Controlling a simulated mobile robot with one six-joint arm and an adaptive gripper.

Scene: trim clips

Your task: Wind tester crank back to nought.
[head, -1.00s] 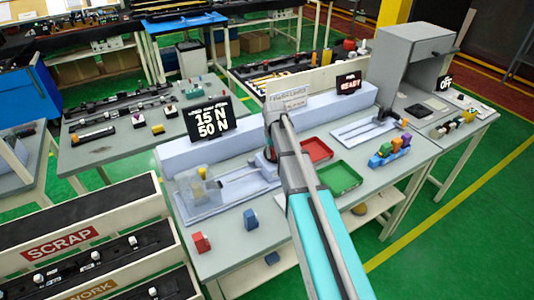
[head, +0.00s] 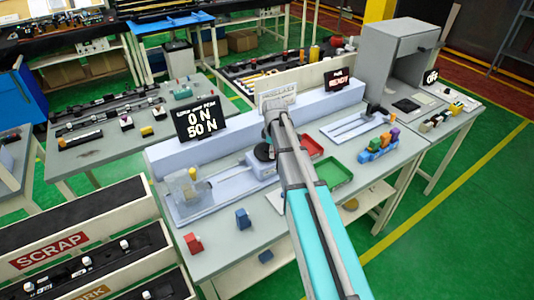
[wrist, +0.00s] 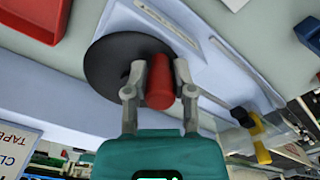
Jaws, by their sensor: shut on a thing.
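The tester (head: 215,187) is a pale blue bench unit on the near table, with a black crank disc (head: 263,152) at its right end. In the wrist view the black disc (wrist: 103,72) carries an upright red crank knob (wrist: 160,68). My gripper (wrist: 159,80) is shut on that knob, one finger on each side. In the head view my arm hides the knob and the fingers. The tester's display (head: 200,118) reads 0 N above 50 N. A clear guard (head: 186,190) with a yellow piece stands at the tester's left end.
A red tray (head: 311,145) and a green tray (head: 335,172) lie right of my arm. A red block (head: 193,243) and a blue block (head: 242,219) stand at the front edge. A rack of coloured pieces (head: 378,148) and a second slide fixture (head: 352,128) are further right.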

